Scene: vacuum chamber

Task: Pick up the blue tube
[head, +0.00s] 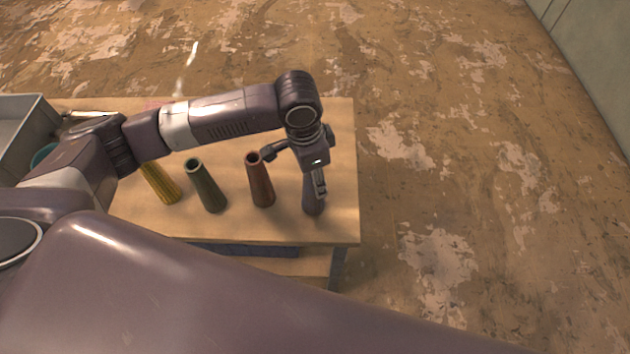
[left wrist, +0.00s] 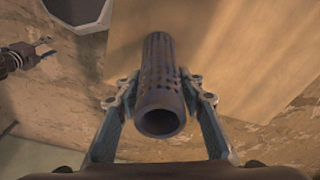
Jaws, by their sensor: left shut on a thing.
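The blue tube (head: 313,204) stands near the right end of the wooden table, a dark blue tapered tube. My left gripper (head: 317,183) is over it from above and shut on it. In the left wrist view the tube (left wrist: 163,88) runs between the two fingers, its open round end toward the camera and its side dotted with small holes. The gripper hides part of the tube in the head view. At the left edge of the left wrist view is a small dark pronged part, seemingly my right gripper (left wrist: 45,47); its jaw state is unclear.
A red tube (head: 261,182), a green tube (head: 208,188) and a yellow tube (head: 160,184) stand in a row to the left on the table (head: 341,150). A grey tray (head: 40,112) is at the far left. Open floor lies right of the table.

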